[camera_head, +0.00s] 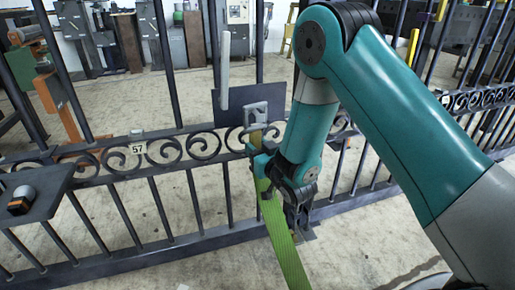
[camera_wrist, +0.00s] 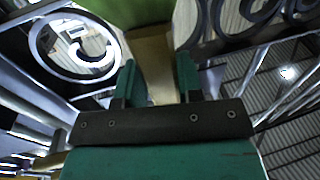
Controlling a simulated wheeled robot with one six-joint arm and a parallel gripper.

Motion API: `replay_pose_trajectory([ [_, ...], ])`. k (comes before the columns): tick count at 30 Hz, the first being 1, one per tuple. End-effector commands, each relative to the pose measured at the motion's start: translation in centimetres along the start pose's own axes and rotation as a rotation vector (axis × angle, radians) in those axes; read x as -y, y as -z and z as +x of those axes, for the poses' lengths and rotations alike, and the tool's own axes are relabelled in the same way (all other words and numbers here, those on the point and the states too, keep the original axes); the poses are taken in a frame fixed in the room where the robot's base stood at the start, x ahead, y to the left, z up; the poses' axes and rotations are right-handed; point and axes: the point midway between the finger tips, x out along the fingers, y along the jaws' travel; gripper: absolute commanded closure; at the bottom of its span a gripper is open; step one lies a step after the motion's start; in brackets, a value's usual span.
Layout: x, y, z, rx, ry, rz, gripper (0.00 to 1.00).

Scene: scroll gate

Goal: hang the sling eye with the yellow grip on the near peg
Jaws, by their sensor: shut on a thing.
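The sling is a flat green strap (camera_head: 284,240) that runs from my gripper down to the bottom edge in the head view. Its yellow grip (camera_head: 257,138) shows as a small tan-yellow piece above my gripper (camera_head: 262,163). In the wrist view the grip (camera_wrist: 153,62) lies between the two teal fingers of my gripper (camera_wrist: 158,82), which is shut on it. Green webbing (camera_wrist: 130,10) shows beyond the fingers. A grey metal piece (camera_head: 256,112), possibly the eye, stands just above the grip, before a dark panel (camera_head: 231,108). I cannot clearly make out the near peg.
A dark iron gate with a scroll band (camera_head: 205,147) and upright bars crosses the view close behind my gripper. A pale upright bar (camera_head: 225,70) stands above the panel. A number tag "57" (camera_head: 139,147) is on the gate. A dark shelf (camera_head: 45,190) holds a small object at left.

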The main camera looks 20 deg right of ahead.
Motion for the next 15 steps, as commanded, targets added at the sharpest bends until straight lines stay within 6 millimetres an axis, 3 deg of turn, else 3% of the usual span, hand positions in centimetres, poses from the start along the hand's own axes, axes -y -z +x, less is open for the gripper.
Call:
replay_pose_trajectory([
  [8,0.00,0.06,0.01,-0.001,0.000,0.000,0.95],
  [9,0.00,0.06,0.01,-0.001,0.000,0.000,0.57],
  [12,0.00,0.05,0.00,-0.001,0.000,0.000,0.36],
  [15,0.00,0.04,0.00,-0.001,0.000,0.000,0.36],
])
